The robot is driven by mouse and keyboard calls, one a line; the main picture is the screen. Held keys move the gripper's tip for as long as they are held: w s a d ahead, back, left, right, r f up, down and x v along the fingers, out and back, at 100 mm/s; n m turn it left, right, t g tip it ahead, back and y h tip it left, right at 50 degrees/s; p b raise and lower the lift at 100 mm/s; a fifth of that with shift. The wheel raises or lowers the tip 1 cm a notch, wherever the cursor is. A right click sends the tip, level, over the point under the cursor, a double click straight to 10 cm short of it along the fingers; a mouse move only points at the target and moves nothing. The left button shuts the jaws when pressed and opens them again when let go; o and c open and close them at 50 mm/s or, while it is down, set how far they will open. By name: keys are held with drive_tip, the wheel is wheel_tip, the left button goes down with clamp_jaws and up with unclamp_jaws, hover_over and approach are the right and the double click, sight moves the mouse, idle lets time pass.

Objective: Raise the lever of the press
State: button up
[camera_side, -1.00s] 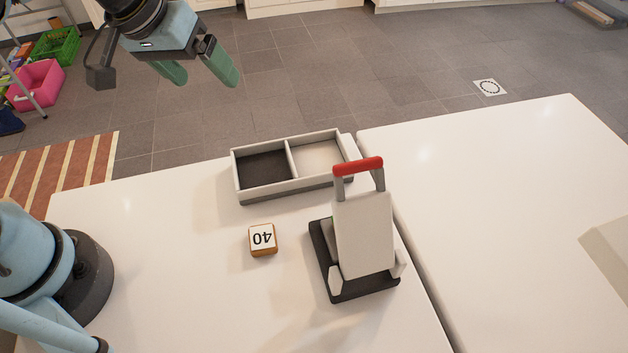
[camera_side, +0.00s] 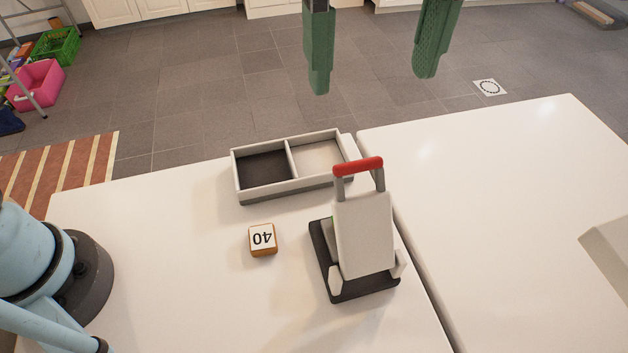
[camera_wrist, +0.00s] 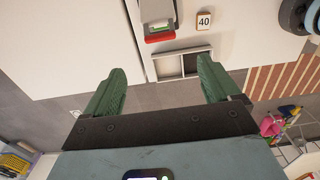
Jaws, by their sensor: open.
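The press (camera_side: 362,235) stands on a dark base near the gap between two tables. It has a pale tilted plate and a lever with a red handle (camera_side: 358,166) on grey arms at its upper end. In the wrist view the red handle (camera_wrist: 160,38) lies beyond my fingertips, with the press body (camera_wrist: 153,12) past it. My gripper (camera_side: 372,83) has two green fingers spread wide and empty. It is high up, well apart from the handle. The wrist view shows both fingers of my gripper (camera_wrist: 160,80) with nothing between them.
A two-compartment tray (camera_side: 290,160), one side dark and one pale, sits behind and left of the press. A small block marked 40 (camera_side: 262,239) lies left of the press. The table front is clear. A pale object (camera_side: 608,245) is at the right edge.

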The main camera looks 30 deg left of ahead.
sight(359, 162)
wheel_tip(359, 162, down, 12)
drive_tip(key=shift+f, duration=0.1)
idle(0.6)
drive_tip(key=shift+c, duration=0.4)
